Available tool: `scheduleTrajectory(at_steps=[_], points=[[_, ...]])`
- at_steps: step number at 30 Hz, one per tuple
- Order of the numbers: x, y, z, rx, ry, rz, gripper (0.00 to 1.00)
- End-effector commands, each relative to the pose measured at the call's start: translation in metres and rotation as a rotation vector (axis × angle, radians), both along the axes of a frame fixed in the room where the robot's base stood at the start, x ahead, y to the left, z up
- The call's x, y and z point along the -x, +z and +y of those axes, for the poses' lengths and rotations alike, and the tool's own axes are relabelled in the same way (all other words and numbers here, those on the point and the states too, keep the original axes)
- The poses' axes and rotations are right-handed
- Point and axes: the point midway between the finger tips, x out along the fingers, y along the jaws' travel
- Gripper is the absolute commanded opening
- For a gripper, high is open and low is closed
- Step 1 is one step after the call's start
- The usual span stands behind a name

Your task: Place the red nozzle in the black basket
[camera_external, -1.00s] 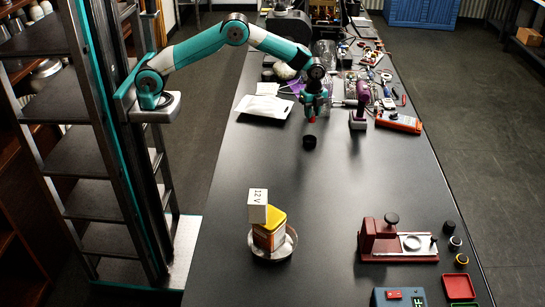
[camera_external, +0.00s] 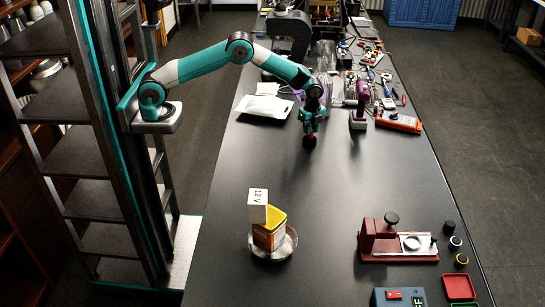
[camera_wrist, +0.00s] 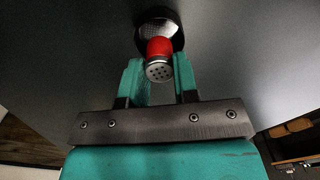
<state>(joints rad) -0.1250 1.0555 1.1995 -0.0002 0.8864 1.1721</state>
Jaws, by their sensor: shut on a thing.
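My gripper (camera_external: 309,126) is low over the far middle of the table, pointing down. In the wrist view, its teal fingers (camera_wrist: 158,72) are shut on the red nozzle (camera_wrist: 159,47), which has a silver perforated end facing the camera. The black basket (camera_wrist: 173,20), a small round cup with a mesh inside, lies just beyond the nozzle, whose far end overlaps its opening. I cannot tell whether the nozzle touches it. In the external view, the red nozzle (camera_external: 307,141) shows small at the fingertips, in front of the dark basket, which is hard to make out there.
A red machine (camera_external: 378,243) stands at the right. The table's middle is clear.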

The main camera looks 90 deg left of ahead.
Motion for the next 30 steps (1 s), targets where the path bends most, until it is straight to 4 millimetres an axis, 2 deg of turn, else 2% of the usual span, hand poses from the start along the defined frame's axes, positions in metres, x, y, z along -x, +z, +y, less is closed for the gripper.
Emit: scheduleTrajectory(at_steps=[1, 6, 17, 18, 21, 30], points=[[0.000, -0.011, 0.000, 0.000, 0.000, 0.000, 0.05], [0.000, -0.024, 0.000, 0.000, 0.000, 0.000, 0.05], [0.000, -0.027, 0.000, -0.001, 0.000, -0.001, 0.05], [0.000, -0.027, 0.000, 0.000, 0.000, 0.000, 0.35], [0.000, -0.027, 0.000, 0.000, 0.000, 0.000, 0.57], [0.000, -0.027, 0.000, 0.000, 0.000, 0.000, 0.57]])
